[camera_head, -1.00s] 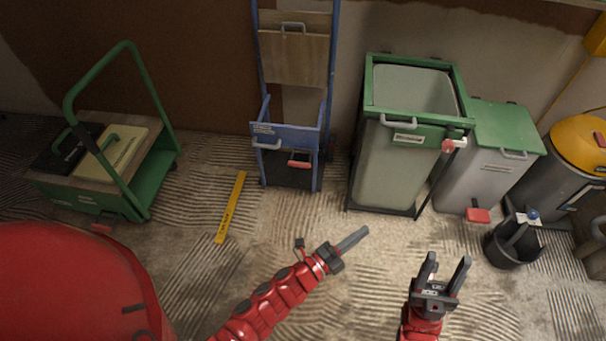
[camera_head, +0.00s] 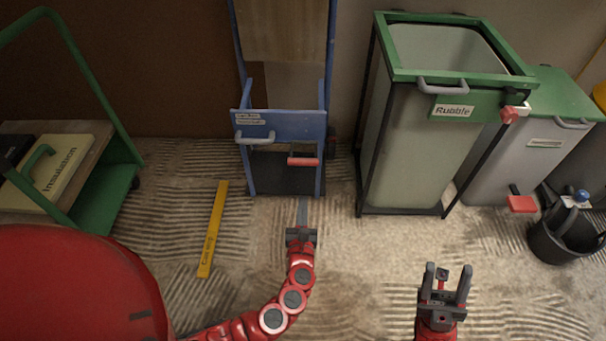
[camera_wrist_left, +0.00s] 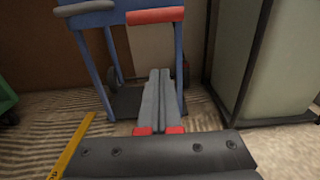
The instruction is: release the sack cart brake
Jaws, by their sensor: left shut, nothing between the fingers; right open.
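The blue sack cart (camera_head: 280,122) stands upright against the back wall, with a grey handle (camera_head: 255,138) and a red brake lever (camera_head: 303,161) on its front. In the left wrist view the red lever (camera_wrist_left: 155,15) is at the top, just right of the grey handle (camera_wrist_left: 86,7). My left gripper (camera_head: 302,203) is shut and empty, low in front of the cart and pointing at it. Its closed fingers (camera_wrist_left: 158,100) show below the lever, apart from it. My right gripper (camera_head: 447,270) is open and empty at the lower right, away from the cart.
A green-framed rubble bin (camera_head: 415,150) stands right of the cart, beside a grey bin with a green lid (camera_head: 560,95). A black bucket (camera_head: 565,238) is at far right. A yellow level (camera_head: 213,230) lies on the floor. A green trolley (camera_head: 105,190) stands left.

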